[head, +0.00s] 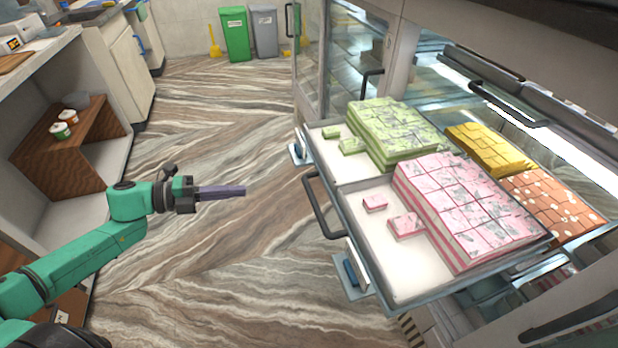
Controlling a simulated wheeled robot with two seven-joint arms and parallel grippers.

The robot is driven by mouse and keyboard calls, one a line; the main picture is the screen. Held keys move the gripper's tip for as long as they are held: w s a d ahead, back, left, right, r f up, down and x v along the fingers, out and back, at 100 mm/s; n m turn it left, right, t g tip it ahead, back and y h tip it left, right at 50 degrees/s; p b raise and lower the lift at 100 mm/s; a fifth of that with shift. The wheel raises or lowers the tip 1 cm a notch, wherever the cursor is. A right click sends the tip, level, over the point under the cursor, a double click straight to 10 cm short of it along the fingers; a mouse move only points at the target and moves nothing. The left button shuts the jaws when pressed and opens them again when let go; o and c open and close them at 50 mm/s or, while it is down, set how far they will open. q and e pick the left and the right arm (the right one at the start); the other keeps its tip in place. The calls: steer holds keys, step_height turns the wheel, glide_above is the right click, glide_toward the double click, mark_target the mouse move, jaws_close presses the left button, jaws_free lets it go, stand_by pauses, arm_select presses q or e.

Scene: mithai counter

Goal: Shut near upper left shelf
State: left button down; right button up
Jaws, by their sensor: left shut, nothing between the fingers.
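A pulled-out shelf (375,240) of the sweets counter sticks out over the floor on the right side of the head view. It carries stacked green sweets (395,132) and pink sweets (470,205), with a few loose pieces near its front. A dark bar handle (318,208) runs along its front edge. My left gripper (240,190) is shut and empty, pointing right, to the left of the handle and apart from it. My right gripper is not in the picture.
Yellow sweets (480,150) and orange sweets (552,205) lie deeper in the counter, right of the shelf. A wooden stand (75,150) with small cups is at left. Green bin (235,35) and grey bin (264,35) stand at the back. The marbled floor between is clear.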

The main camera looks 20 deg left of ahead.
arm_select(q)
steer(key=d, duration=0.1)
steer(key=b, duration=0.1)
glide_toward(306, 187)
steer(key=x, duration=0.5)
steer(key=shift+w+d+f, duration=0.15)
steer(key=shift+w+d, duration=0.1)
steer(key=shift+d, duration=0.05)
steer(key=shift+w+d+f, duration=0.25)
steer(key=shift+d, duration=0.05)
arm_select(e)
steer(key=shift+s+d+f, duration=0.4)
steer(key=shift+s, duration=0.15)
arm_select(q)
steer(key=shift+d, duration=0.15)
